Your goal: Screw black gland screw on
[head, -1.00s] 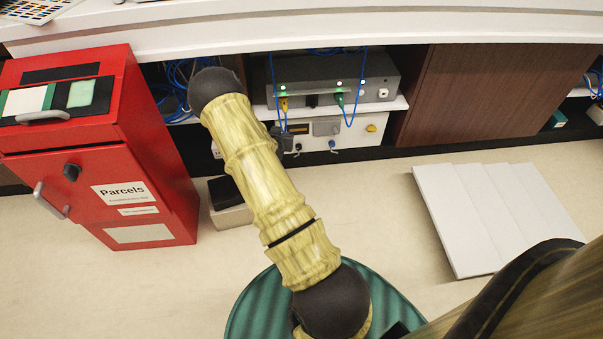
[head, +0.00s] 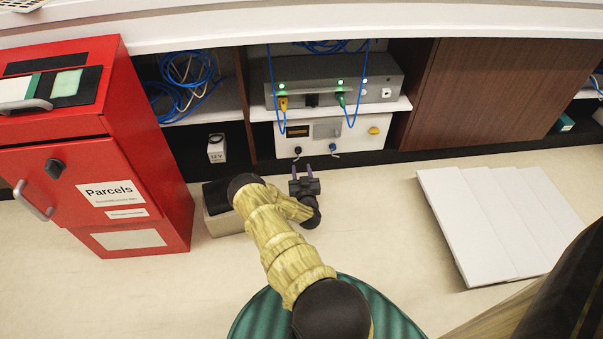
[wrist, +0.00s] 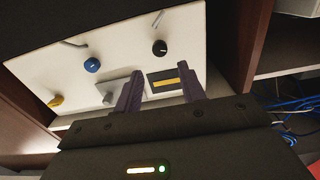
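The black gland screw (head: 297,151) sits at the lower edge of a white panel box (head: 350,132) under the counter. The wrist view shows it as a round black knob (wrist: 159,47), with a short grey cable piece beyond it. Whether it is threaded on, I cannot tell. A blue gland screw (head: 333,148) is beside it; it also shows in the wrist view (wrist: 92,65). My gripper (head: 302,171) is open and empty, a little in front of and below the panel. In the wrist view its purple fingers (wrist: 163,75) point toward the panel, apart from the black screw.
A grey device (head: 330,80) with blue cables stands on the shelf above the panel. A red parcels box (head: 150,160) is at left, with a small low box (head: 222,222) beside it. White boards (head: 470,235) lie at right.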

